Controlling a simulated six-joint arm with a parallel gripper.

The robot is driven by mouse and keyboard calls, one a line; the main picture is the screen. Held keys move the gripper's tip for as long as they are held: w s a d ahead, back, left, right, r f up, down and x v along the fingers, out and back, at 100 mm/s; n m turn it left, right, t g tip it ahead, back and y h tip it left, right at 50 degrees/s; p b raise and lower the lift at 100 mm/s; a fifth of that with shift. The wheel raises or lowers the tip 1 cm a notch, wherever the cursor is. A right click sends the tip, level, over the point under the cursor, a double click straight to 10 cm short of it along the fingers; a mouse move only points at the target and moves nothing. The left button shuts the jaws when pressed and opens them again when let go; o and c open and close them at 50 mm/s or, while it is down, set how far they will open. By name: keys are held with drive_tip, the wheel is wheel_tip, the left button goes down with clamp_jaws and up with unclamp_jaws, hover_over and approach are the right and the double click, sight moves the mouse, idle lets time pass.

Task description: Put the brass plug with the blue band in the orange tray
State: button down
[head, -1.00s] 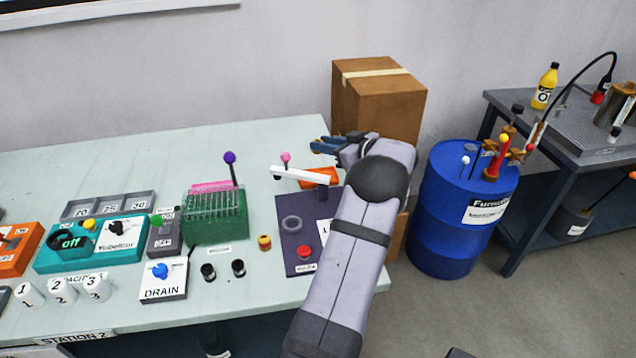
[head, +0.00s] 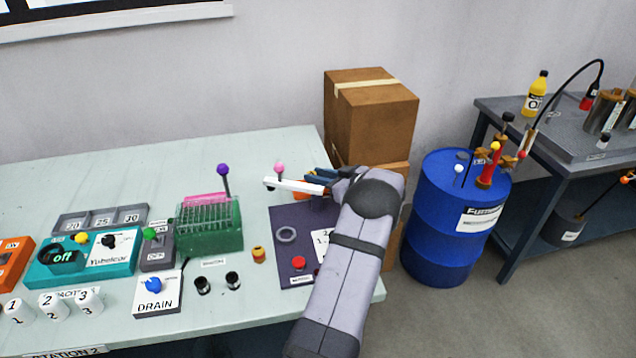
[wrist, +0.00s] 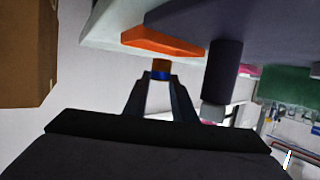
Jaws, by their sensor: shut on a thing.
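The brass plug with the blue band (wrist: 161,69) is between my fingertips in the wrist view, its brass end facing the orange tray. My gripper (wrist: 160,78) is shut on it. The orange tray (wrist: 160,43) shows just beyond the plug, with a gap that I cannot judge well. In the head view my gripper (head: 318,178) is at the tray (head: 301,193), which is mostly hidden behind the white bar and my arm. The plug is hidden in the head view.
A white bar (head: 292,186) on a dark post stands close to my gripper; the post (wrist: 222,70) is right of the plug in the wrist view. A pink-topped stick (head: 279,168) and a green rack (head: 212,230) are to the left. A cardboard box (head: 370,115) stands behind.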

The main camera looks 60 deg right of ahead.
drive_tip(key=shift+f, duration=1.1)
drive_tip(key=shift+f, duration=0.2)
drive_tip(key=c, duration=1.7)
unclamp_jaws()
drive_tip(key=shift+c, duration=0.2)
drive_tip(key=shift+r, duration=0.2)
drive_tip(key=v, duration=1.2)
drive_tip(key=shift+b, duration=0.3)
